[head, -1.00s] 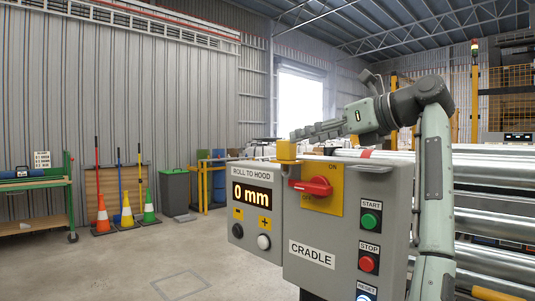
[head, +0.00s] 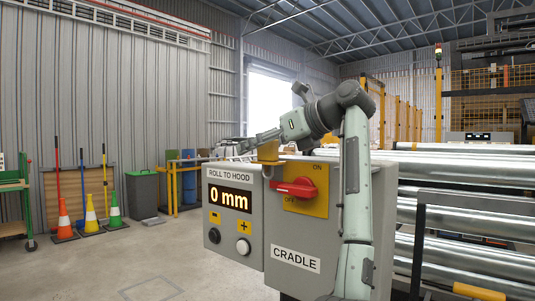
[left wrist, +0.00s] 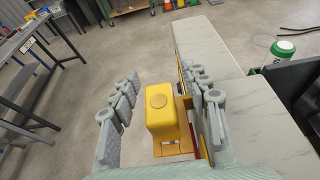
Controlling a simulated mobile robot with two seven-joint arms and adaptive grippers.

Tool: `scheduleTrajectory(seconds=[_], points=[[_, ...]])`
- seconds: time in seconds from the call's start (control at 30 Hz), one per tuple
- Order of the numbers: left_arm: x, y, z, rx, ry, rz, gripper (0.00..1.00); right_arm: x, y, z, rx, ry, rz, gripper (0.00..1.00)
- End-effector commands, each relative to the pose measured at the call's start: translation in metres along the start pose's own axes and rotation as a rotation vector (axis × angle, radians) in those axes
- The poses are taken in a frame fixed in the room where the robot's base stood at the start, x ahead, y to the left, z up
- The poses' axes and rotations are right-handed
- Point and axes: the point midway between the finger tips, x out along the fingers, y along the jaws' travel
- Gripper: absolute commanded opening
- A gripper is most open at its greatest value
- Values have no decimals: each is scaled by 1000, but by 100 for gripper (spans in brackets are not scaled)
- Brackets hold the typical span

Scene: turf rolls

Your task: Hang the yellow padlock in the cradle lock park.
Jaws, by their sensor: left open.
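The yellow padlock (head: 268,150) shows as a small yellow block at the top edge of the grey cradle control box (head: 296,232). In the left wrist view the padlock (left wrist: 160,110) stands between the fingers of my left gripper (left wrist: 162,78), with visible gaps. That gripper is open. In the head view the left gripper (head: 248,142) reaches across the top of the box, with the padlock just under its fingers. A yellow-orange bracket (left wrist: 183,112) is beside and below the padlock; whether the padlock hangs in it I cannot tell. My right gripper is not in view.
The box carries a red rotary switch (head: 294,187) on a yellow plate and a display (head: 230,197) reading 0 mm. Metal rollers (head: 470,217) lie to the right. Cones (head: 91,215) and a grey bin (head: 141,195) stand by the wall. Open floor lies at left.

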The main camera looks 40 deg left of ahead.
Motion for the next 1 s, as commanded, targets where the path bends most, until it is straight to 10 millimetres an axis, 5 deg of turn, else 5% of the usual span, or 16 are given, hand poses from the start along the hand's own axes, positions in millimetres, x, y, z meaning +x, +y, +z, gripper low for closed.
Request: scheduleTrajectory(seconds=[0.3,0.67,1.0], points=[[6,0,0,-1,-1,0,45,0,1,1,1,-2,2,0],[6,0,0,-1,-1,0,1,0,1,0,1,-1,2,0],[6,0,1,-1,-2,-1,0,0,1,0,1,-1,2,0]])
